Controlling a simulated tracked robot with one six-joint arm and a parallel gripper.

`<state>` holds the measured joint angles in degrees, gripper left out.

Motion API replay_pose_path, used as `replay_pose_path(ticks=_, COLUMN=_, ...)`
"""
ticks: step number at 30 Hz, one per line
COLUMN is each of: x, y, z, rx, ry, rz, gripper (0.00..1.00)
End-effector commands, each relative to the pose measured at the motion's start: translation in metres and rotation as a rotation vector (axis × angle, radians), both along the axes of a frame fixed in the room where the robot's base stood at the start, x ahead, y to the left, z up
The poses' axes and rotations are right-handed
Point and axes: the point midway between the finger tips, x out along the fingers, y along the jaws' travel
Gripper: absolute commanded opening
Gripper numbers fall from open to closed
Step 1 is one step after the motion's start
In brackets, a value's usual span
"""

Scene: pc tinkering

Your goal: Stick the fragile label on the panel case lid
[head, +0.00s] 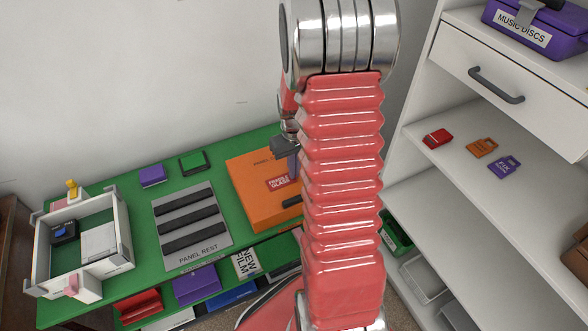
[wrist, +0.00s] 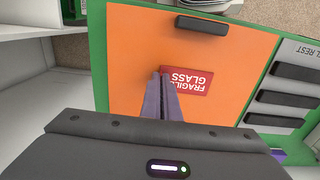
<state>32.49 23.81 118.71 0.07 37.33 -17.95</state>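The orange panel case (head: 255,209) lies flat on the green bench top, and its lid fills much of the wrist view (wrist: 135,50). The red fragile label (head: 277,183) appears flat on the lid, roughly in line with its edges. It also shows in the wrist view (wrist: 194,82), with its lettering upside down. My gripper (wrist: 161,75) points at the lid, with its two fingers close together over the label's left edge there. I cannot tell whether the fingertips touch or pinch that edge. In the head view my arm hides the case's right part.
A grey panel rest (head: 192,228) with black bars lies left of the case. A white tray (head: 125,232) stands farther left. Purple and green boxes (head: 152,176) sit at the back. White shelves (head: 450,150) with small cards stand at the right.

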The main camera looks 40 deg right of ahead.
Motion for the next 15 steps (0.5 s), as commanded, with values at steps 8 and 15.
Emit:
replay_pose_path(ticks=8, x=-0.0007, y=0.0004, z=-0.0010, rx=0.001, ry=0.002, rz=0.000, gripper=0.00)
replay_pose_path(ticks=15, x=-0.0008, y=0.0004, z=-0.0010, rx=0.001, ry=0.002, rz=0.000, gripper=0.09)
